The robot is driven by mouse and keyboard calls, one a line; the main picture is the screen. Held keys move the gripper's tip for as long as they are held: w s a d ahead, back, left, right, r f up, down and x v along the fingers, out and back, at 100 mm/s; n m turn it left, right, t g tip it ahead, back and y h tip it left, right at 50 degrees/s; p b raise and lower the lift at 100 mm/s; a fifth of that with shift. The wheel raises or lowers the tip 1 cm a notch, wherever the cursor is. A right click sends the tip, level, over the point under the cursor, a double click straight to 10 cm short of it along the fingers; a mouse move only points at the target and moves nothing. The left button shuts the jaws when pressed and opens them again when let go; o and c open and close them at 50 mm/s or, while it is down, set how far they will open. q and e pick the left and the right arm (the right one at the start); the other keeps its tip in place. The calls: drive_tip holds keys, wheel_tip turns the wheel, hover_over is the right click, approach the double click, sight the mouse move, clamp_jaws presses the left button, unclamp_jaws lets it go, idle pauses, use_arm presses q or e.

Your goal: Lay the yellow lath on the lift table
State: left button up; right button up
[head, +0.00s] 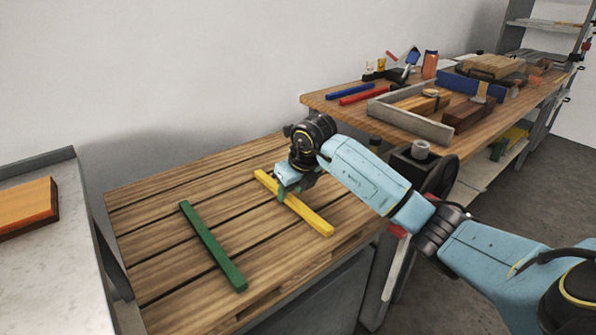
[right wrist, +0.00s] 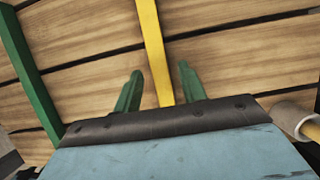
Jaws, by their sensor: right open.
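The yellow lath (head: 312,219) lies flat on a slatted wooden top (head: 160,262), which has a grey body below it. I take this to be the lift table, though no lifting parts show. My right gripper (head: 285,190) is at the lath's middle part, hiding a bit of it. In the right wrist view my right gripper (right wrist: 160,69) is open, with one green finger on each side of the yellow lath (right wrist: 153,40). Gaps show between the fingers and the lath. My left gripper is not in view.
A green lath (head: 212,246) lies left of the yellow one on the same slats. A grey surface with an orange-brown block (head: 27,209) is at the left. A workbench (head: 330,102) with a wooden tray frame (head: 408,122) and tools stands behind, at the right.

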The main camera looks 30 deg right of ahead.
use_arm(q)
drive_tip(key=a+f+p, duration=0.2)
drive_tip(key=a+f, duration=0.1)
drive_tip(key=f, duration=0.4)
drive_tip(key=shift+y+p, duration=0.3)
drive_tip(key=shift+p, duration=0.05)
use_arm(e)
drive_tip(key=v, duration=1)
drive_tip(key=shift+r, duration=0.3)
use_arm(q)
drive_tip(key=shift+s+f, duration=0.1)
